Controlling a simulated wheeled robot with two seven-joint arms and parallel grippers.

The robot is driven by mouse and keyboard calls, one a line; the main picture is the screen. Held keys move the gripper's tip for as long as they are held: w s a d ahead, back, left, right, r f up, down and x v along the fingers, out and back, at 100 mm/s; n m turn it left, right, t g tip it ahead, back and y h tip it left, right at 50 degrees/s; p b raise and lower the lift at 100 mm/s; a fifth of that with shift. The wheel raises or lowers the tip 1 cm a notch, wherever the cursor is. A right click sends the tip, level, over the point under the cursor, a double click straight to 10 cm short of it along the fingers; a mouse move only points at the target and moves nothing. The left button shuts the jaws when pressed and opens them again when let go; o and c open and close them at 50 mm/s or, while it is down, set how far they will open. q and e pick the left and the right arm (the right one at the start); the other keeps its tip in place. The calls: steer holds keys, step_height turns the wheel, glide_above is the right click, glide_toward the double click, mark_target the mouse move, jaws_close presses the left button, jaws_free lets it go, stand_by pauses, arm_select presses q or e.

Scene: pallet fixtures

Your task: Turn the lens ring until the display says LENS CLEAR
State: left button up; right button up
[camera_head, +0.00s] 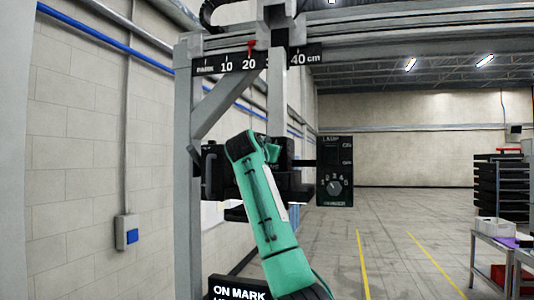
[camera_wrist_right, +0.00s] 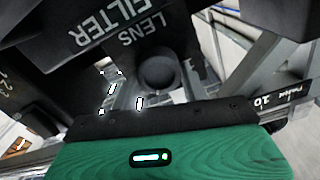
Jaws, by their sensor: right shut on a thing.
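The display (camera_head: 239,293) at the bottom of the head view reads "ON MARK"; its second line is cut off by the frame edge. The dark camera unit (camera_head: 212,172) hangs from the gantry, mostly behind my green right arm. In the right wrist view, FILTER and LENS labels (camera_wrist_right: 143,29) appear upside down on the dark housing. The round dark lens ring (camera_wrist_right: 158,72) is just below the LENS label. My right gripper (camera_wrist_right: 152,95) is at this ring and shut on it; its fingertips are hard to make out. My left gripper is not in view.
A panel (camera_head: 335,171) with lamp switch and numbered dimmer knob is right of the unit. The red pointer (camera_head: 251,49) is near 20 on the overhead scale. A gantry post (camera_head: 186,120) stands left. Open floor (camera_head: 400,235) lies right, with a cart (camera_head: 497,240) at far right.

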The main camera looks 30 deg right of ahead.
stand_by(0.3)
steer(key=o, duration=1)
steer(key=shift+s+a+f+b, duration=0.15)
steer(key=shift+s+a+b, duration=0.3)
steer(key=shift+b, duration=0.15)
steer(key=b+v, duration=0.6)
steer(key=v, duration=0.6)
steer(key=shift+s+a+b, duration=0.2)
steer(key=shift+b, duration=0.15)
